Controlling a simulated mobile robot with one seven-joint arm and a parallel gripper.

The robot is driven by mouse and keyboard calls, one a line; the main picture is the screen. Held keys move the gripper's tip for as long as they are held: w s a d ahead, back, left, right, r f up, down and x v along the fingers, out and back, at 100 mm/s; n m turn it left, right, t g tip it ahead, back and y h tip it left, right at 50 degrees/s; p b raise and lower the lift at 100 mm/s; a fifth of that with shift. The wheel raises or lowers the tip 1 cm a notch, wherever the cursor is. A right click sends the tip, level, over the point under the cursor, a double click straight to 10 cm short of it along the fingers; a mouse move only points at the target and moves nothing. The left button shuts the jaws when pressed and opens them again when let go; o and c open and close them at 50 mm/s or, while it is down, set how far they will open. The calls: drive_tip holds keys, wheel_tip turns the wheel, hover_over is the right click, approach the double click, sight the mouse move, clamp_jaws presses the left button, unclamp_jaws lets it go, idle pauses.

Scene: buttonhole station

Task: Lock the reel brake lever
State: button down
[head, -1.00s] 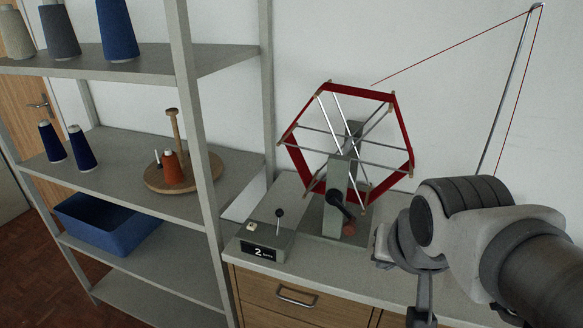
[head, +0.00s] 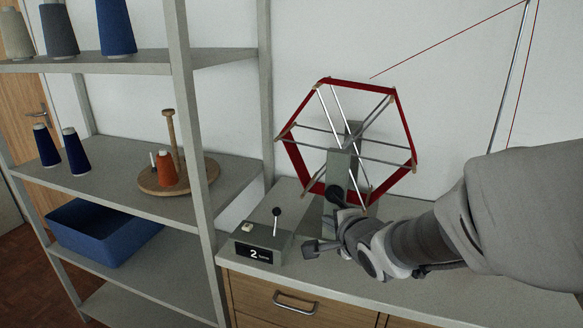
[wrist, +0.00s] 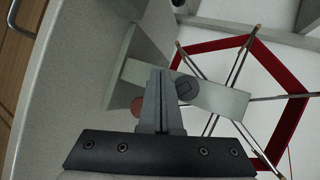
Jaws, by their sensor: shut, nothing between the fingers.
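A short lever with a black ball knob (head: 277,212) stands nearly upright on a grey box (head: 281,246) with a display reading 2. I take it for the brake lever; no label shows. The red-rimmed reel (head: 288,150) stands behind on a grey post (head: 338,170), with a dark crank hub (head: 335,194). My gripper (head: 308,248) is shut and empty, just right of the box and apart from the lever. In the wrist view my shut fingers (wrist: 160,74) appear over the post (wrist: 225,100), with a red-brown crank handle (wrist: 138,105) partly hidden beside them.
A metal shelf rack (head: 183,90) stands left of the counter (head: 400,300), holding cones, a wooden stand (head: 172,178) and a blue bin (head: 100,235). A red thread runs at upper right to a thin pole (head: 511,75). My arm covers the counter's right part.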

sight(275, 223)
drive_tip(key=shift+w+a+f+m+t+y+b, duration=0.15)
drive_tip(key=shift+w+a+f+m+y+b, duration=0.15)
drive_tip(key=shift+a+m+y, duration=0.25)
drive_tip(key=shift+w+a+f+m+t+y+b, duration=0.15)
drive_tip(key=shift+a+f+m+y, duration=0.2)
drive_tip(key=shift+a+m+y, duration=0.2)
drive_tip(key=shift+w+f, duration=0.1)
drive_tip(key=b+x, duration=0.4)
drive_tip(key=x, duration=0.6)
drive_tip(key=shift+w+f+b, duration=0.1)
drive_tip(key=shift+f+b, duration=0.1)
drive_tip(key=shift+b, duration=0.15)
drive_tip(key=shift+s+a+r+b, duration=0.25)
drive_tip(key=shift+s+a+r, duration=0.35)
drive_tip(key=shift+a, duration=0.15)
drive_tip(key=shift+s+a+r+b, duration=0.25)
drive_tip(key=shift+s+a+r, duration=0.2)
drive_tip(key=shift+s+a, duration=0.25)
drive_tip(key=shift+w, duration=0.1)
drive_tip(key=shift+f+t+b, duration=0.15)
drive_tip(key=shift+t+b, duration=0.15)
drive_tip(key=shift+b, duration=0.35)
drive_tip(key=shift+s+a+n+b, duration=0.1)
drive_tip(key=shift+s+n+b, duration=0.2)
drive_tip(key=shift+b, duration=0.55)
